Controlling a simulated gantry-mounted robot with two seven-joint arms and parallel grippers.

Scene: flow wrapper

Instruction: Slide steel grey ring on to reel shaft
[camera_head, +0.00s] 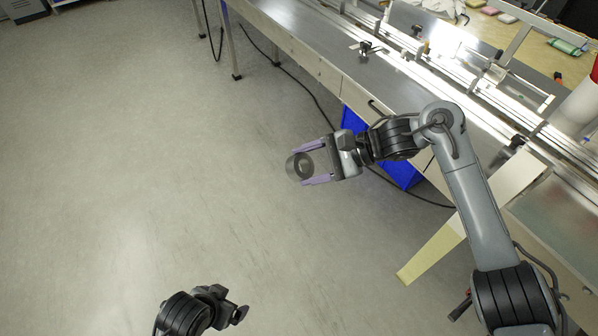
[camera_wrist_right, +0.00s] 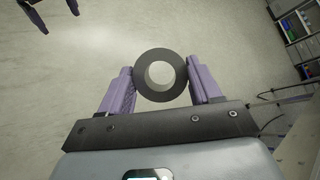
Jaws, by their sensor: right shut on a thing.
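The steel grey ring (camera_head: 291,168) is a short, dark, hollow cylinder held above open floor in the head view. My right gripper (camera_head: 304,166) is shut on it, with a purple finger on each side. In the right wrist view the ring (camera_wrist_right: 160,55) sits between the fingertips, with its round hole facing the camera. My left gripper (camera_wrist_right: 54,6) shows at the top left of the right wrist view, its purple fingers apart and nothing visible between them. In the head view only dark parts of my left arm show at the bottom. I cannot make out the reel shaft in either view.
The long steel machine (camera_head: 290,35) runs from top centre to the right edge. A white roll (camera_head: 578,108) stands at the far right. A blue bin (camera_head: 352,121) and black cables lie under the machine edge. The floor (camera_head: 130,150) on the left is clear.

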